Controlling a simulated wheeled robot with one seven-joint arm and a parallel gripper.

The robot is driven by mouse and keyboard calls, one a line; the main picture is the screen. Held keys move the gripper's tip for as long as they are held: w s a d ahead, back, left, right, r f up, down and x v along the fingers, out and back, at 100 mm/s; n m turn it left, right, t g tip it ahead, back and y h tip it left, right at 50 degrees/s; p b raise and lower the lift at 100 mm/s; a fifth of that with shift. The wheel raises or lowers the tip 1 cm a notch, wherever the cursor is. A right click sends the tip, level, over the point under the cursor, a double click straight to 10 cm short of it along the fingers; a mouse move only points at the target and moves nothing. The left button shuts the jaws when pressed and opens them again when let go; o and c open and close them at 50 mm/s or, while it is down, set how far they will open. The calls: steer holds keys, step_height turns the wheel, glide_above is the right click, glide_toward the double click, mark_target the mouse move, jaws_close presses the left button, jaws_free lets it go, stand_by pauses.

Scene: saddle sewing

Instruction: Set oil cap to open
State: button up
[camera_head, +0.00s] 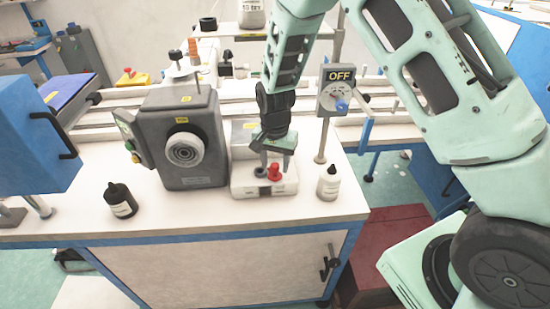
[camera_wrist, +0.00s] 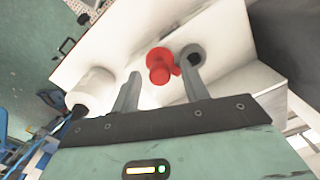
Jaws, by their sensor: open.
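A red cap (camera_head: 274,173) stands on a low white box on the bench, beside a dark grey ring (camera_head: 260,172). I take the red cap to be the oil cap; whether it is open or closed I cannot tell. My gripper (camera_head: 276,160) points down just above it. In the wrist view the red cap (camera_wrist: 159,66) shows between the two spread fingers of my gripper (camera_wrist: 162,66). The right finger partly overlaps the grey ring (camera_wrist: 194,54). The fingers are open and hold nothing; contact with the cap cannot be told.
A grey machine housing (camera_head: 186,135) stands close on the left. A post with an OFF dial (camera_head: 338,92) rises behind right. The bench front (camera_head: 220,223) is clear.

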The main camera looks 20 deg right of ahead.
mark_target(275, 165)
step_height(275, 165, up, 18)
steer(key=b, duration=0.3)
steer(key=shift+f, duration=0.25)
steer(key=s+a+f+n, duration=0.1)
steer(key=s+a+n, duration=0.2)
steer(key=s, duration=0.6)
steer(key=s+a+n, duration=0.3)
steer(key=s+n, duration=0.4)
steer(key=s, duration=0.3)
steer(key=s+a+f+n+b, duration=0.1)
steer(key=s+a+n, duration=0.2)
steer(key=s+n, duration=0.3)
steer(key=s, duration=0.4)
steer(key=shift+s+a+f+y, duration=0.15)
steer(key=shift+s+f+y, duration=0.05)
steer(key=shift+f+y, duration=0.1)
